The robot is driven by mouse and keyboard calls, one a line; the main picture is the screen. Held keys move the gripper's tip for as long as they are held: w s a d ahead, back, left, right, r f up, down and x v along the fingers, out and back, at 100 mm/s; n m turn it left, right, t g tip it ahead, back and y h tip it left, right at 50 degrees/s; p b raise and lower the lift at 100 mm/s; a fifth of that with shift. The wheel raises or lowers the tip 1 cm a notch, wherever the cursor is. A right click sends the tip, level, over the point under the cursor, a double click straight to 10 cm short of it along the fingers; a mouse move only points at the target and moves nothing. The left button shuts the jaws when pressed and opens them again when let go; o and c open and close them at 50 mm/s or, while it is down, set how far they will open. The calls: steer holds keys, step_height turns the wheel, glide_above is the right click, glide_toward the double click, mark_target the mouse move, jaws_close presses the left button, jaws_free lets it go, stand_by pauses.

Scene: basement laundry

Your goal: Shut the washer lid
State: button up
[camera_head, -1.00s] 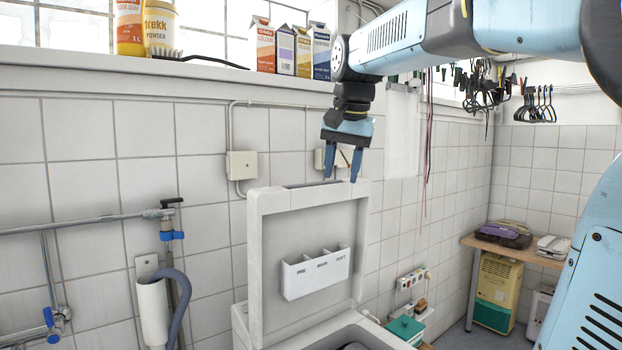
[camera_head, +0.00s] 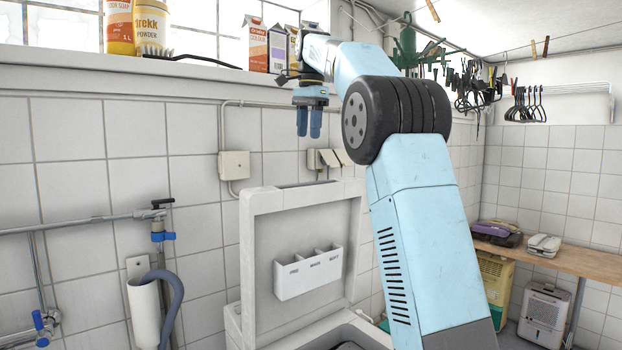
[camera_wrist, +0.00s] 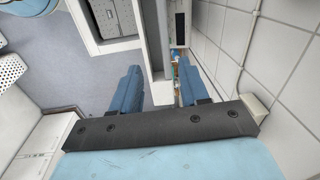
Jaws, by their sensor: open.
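The washer lid (camera_head: 262,255) stands raised and upright at the back of the white washer (camera_head: 232,322), close to the tiled wall. A white three-part dispenser (camera_head: 307,274) is fixed on its inner face. My gripper (camera_head: 309,122) is above the lid's top edge, apart from it, fingers pointing down, and looks empty. In the wrist view the fingers of my gripper (camera_wrist: 155,90) are spread, with the lid's edge (camera_wrist: 150,45) seen beyond and between them. My arm hides the washer's right side in the head view.
A white wall box (camera_head: 234,165) and small switches (camera_head: 328,158) are behind the lid. A ledge with cartons (camera_head: 258,48) and bottles (camera_head: 152,27) runs above. A grey hose in a white holder (camera_head: 146,310) stands at the left. A wooden bench (camera_head: 560,258) is at the right.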

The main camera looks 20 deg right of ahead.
steer(key=shift+m, duration=0.3)
steer(key=w+f, duration=0.1)
steer(key=f, duration=0.8)
steer(key=w+f, duration=0.1)
steer(key=f, duration=0.3)
steer(key=shift+w+a+f, duration=0.25)
steer(key=shift+w+f, duration=0.05)
steer(key=shift+f, duration=0.1)
jaws_close()
